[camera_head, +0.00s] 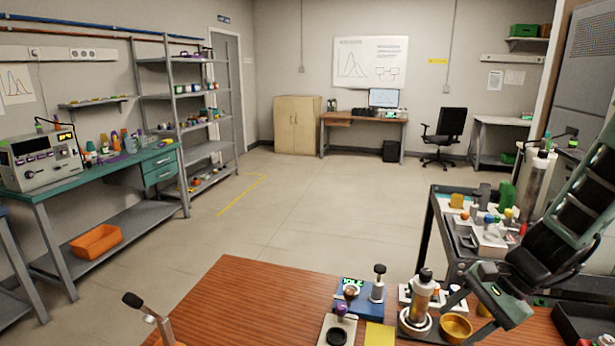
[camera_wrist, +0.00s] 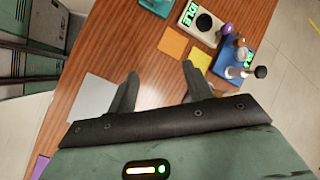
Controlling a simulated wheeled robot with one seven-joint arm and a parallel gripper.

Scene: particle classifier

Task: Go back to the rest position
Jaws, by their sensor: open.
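My gripper (camera_wrist: 158,84) is open in the wrist view. Its two fingers are apart with nothing between them, above the bare brown wooden table (camera_wrist: 150,45). In the head view my arm comes in from the right and bends down over the right part of the table (camera_head: 240,300). The green gripper body shows there beside a glass and metal cylinder (camera_head: 421,298) and a brass bowl (camera_head: 455,328). I cannot tell the exact gap to them.
A blue device (camera_head: 352,308) with a green display and a pale device with a purple knob (camera_head: 341,310) stand near the table's front. A cart (camera_head: 436,222) with several items stands behind at the right. The table's left part is mostly clear, with a microphone-like stand (camera_head: 160,322).

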